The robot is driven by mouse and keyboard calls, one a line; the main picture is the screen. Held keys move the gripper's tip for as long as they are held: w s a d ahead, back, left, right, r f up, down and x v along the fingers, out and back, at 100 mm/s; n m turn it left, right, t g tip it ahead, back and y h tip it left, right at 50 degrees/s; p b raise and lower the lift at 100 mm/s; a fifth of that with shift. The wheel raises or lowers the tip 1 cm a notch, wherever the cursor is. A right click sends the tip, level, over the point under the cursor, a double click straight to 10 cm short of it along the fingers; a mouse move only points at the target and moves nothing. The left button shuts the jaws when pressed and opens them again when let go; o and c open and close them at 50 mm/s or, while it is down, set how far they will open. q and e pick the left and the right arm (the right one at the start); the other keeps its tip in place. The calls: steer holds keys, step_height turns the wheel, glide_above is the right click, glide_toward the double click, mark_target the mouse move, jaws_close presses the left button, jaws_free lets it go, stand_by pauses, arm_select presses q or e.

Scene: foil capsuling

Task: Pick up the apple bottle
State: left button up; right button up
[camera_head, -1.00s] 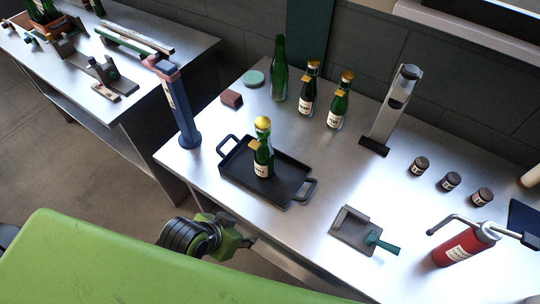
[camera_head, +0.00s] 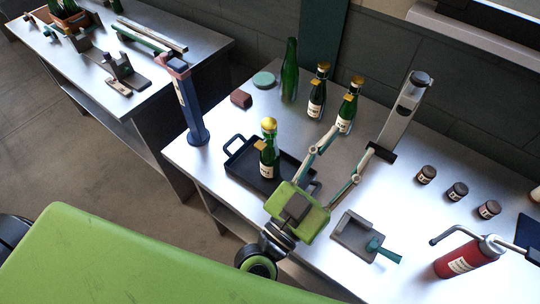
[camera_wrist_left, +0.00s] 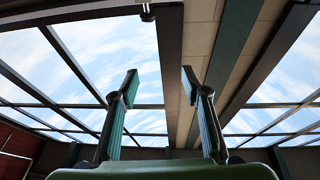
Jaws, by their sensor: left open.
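A green bottle with a gold cap and white label (camera_head: 268,160) stands upright on a dark tray (camera_head: 240,177). Two similar gold-capped bottles, a left one (camera_head: 317,95) and a right one (camera_head: 347,108), stand behind it. The labels are too small to read, so I cannot tell which is the apple bottle. My left gripper (camera_head: 353,139) is open and empty, right of the tray, its fingers pointing toward the back of the table. In the left wrist view its two fingers (camera_wrist_left: 160,82) are spread, with only ceiling and sky beyond. My right gripper is not in view.
A bare green bottle (camera_head: 289,72) stands at the back. A blue post (camera_head: 190,108) is left of the tray and a grey stand (camera_head: 400,112) right of the bottles. A dustpan-like holder (camera_head: 352,236), small jars (camera_head: 457,191) and a red cylinder (camera_head: 465,258) are on the right.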

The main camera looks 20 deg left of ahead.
arm_select(q)
steer(key=a+n+t+y, duration=0.2)
steer(key=a+n+y, duration=0.45)
steer(key=y, duration=0.25)
steer(key=n+g+y, duration=0.4)
steer(key=g+y, duration=0.1)
steer(key=y, duration=0.2)
glide_toward(271, 134)
steer(key=shift+m, duration=0.25)
steer(key=b+x, duration=0.1)
steer(key=x, duration=0.1)
steer(key=b+x, duration=0.1)
steer(key=x, duration=0.1)
steer(key=b+x, duration=0.1)
steer(key=x, duration=0.1)
steer(key=shift+w+a+r, duration=0.15)
steer(key=shift+a+r, duration=0.1)
steer(key=shift+r, duration=0.15)
steer(key=b+x, duration=0.2)
steer(key=f+b+x, duration=0.1)
steer(key=b+x, duration=0.1)
steer(key=b, duration=0.1)
steer(key=shift+w, duration=0.25)
steer(key=shift+w+a+r, duration=0.1)
steer(key=shift+w, duration=0.15)
steer(key=shift+w+r, duration=0.1)
steer(key=shift+r, duration=0.05)
jaws_close()
